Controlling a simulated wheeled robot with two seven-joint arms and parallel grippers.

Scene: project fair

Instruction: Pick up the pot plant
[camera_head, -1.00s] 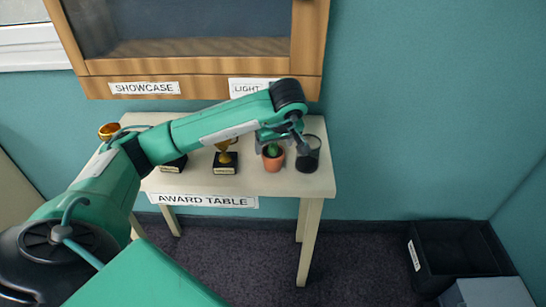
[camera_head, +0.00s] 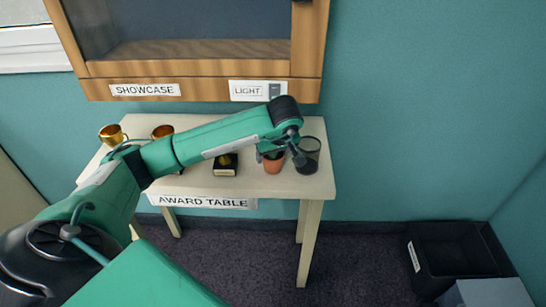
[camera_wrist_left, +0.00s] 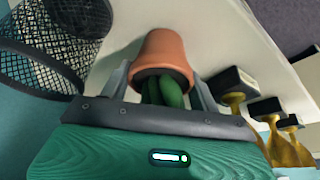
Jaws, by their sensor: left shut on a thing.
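The pot plant is an orange-brown pot (camera_head: 273,165) with a green cactus-like plant, standing near the right end of the award table (camera_head: 318,185). My left gripper (camera_head: 277,151) reaches over it from above and partly hides the plant. In the left wrist view the pot (camera_wrist_left: 163,52) sits between the two grey fingers of my left gripper (camera_wrist_left: 163,82), with the green plant (camera_wrist_left: 165,92) pointing toward the palm. The gripper is shut on the pot plant. The pot seems to be on the tabletop. My right gripper is not in view.
A black mesh cup (camera_head: 309,156) stands close to the right of the pot. Gold trophies (camera_head: 111,134) on black bases (camera_head: 225,165) stand to the left, partly behind my arm. The wooden showcase (camera_head: 200,67) hangs above. A black bin (camera_head: 460,252) stands on the floor at right.

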